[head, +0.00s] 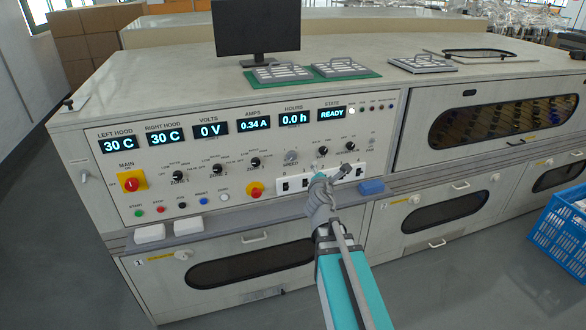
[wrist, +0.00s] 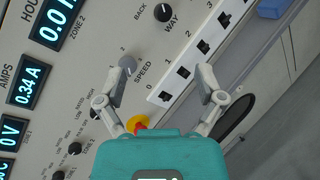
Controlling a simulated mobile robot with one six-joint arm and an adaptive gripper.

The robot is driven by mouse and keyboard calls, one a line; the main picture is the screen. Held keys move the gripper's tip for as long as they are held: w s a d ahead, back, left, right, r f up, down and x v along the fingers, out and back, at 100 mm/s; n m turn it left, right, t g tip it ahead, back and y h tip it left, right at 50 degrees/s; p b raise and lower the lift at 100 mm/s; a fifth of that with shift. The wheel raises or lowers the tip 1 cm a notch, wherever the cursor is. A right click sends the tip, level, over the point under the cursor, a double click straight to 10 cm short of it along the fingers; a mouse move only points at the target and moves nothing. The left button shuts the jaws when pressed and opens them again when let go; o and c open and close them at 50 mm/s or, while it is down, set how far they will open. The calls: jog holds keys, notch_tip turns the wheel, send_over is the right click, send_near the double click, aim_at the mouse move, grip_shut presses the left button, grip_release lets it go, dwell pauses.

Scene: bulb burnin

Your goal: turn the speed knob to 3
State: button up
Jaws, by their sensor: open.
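The speed knob (head: 291,157) is a grey round knob on the white control panel (head: 225,183), right of the black zone knobs. In the wrist view the speed knob (wrist: 128,62) sits above the "SPEED" label, at the tip of the left finger. My gripper (wrist: 165,74) is open, with its fingers wide apart and nothing between them; the knob lies at the left finger, not centred. I cannot tell whether that finger touches it. In the head view my gripper (head: 333,175) is over the switch strip. The knob's pointer setting is too small to read.
A white strip of numbered black switches (wrist: 183,73) lies beside the speed knob. A red emergency button (head: 255,189) and the black WAY knob (wrist: 163,12) are nearby. A blue block (head: 371,187) lies right of the strip. A blue crate (head: 558,232) stands at right.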

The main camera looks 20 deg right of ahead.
aim_at(292, 157)
jog(key=w+a+f+n+t+y+b, duration=0.1)
jog(key=a+f+n+y+b, duration=0.1)
jog(key=n, duration=0.6)
jog(key=w+a+f+n+t+y+b, duration=0.1)
jog(key=a+n+y+b, duration=0.1)
jog(key=n+y, duration=0.3)
jog(key=shift+w+a+f+n+t+b, duration=0.25)
jog(key=shift+f+n+t+b, duration=0.15)
jog(key=shift+n, duration=1.2)
jog(key=w, duration=1.3)
jog(key=shift+w+a, duration=0.25)
jog(key=shift+w, duration=0.1)
jog(key=c, duration=1.1)
jog(key=shift+c, duration=0.2)
